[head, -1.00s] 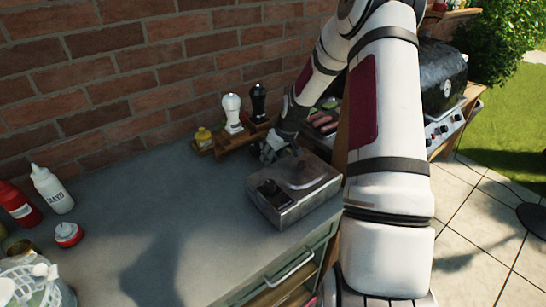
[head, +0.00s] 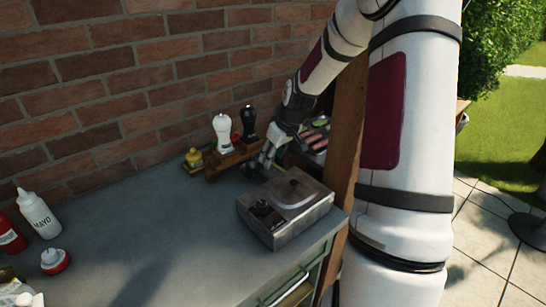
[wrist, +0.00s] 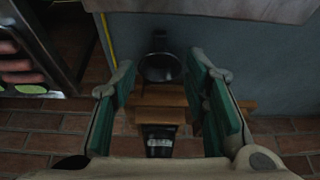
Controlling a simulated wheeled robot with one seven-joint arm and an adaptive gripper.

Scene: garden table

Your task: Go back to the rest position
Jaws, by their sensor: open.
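My gripper (head: 266,155) is at the back of the grey counter, just right of the wooden rack (head: 226,164) and behind the metal box. In the wrist view my gripper (wrist: 165,85) has its two green-padded fingers wide apart. A dark round thing (wrist: 160,67) shows in the gap between them, and I see no finger touching it. Beyond it the wrist view shows the wooden rack (wrist: 160,100) and a black bottle (wrist: 158,140). The head view shows the gripper small and partly in shadow.
The metal box (head: 285,207) stands near the counter's right edge, beside a wooden post (head: 346,120). Sauce bottles (head: 38,213) stand at left. The counter's middle is clear.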

